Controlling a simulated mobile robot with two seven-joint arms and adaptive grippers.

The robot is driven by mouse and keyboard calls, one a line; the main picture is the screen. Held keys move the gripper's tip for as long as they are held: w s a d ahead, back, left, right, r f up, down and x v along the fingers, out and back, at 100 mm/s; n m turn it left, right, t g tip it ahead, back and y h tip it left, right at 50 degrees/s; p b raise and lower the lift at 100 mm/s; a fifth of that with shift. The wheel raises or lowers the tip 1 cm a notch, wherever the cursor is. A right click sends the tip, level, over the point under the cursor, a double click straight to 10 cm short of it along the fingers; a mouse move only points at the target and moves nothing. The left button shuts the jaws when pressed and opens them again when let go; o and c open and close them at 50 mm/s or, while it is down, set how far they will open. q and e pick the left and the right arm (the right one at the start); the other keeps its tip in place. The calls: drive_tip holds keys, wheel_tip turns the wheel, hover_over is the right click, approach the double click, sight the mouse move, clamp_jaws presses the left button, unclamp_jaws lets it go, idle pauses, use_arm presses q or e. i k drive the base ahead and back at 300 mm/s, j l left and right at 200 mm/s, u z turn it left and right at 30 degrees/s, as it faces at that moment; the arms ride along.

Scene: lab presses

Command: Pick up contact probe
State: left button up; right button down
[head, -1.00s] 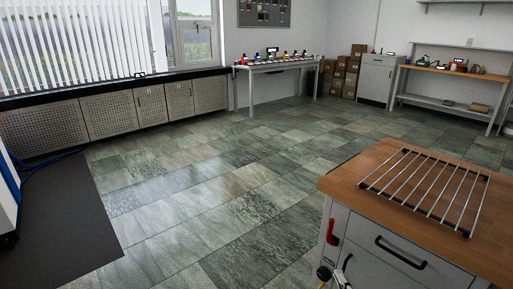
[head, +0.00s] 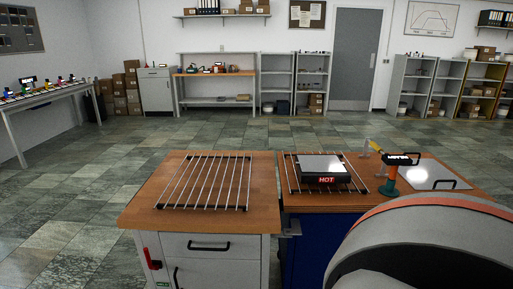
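A small yellow-handled tool (head: 376,147) stands at the back of the right-hand bench, beside a green post with a dark display head (head: 391,172). It may be the contact probe, but it is too small to be sure. Neither of my grippers is in the head view.
A dark plate unit with a lit red "HOT" sign (head: 326,180) sits on a wire rack. A pale lidded panel (head: 432,174) lies to its right. The left wooden bench (head: 138,213) carries an empty wire rack (head: 204,181). Open floor lies behind and left.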

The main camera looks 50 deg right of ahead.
sight(394, 160)
drive_tip(key=z, duration=2.65)
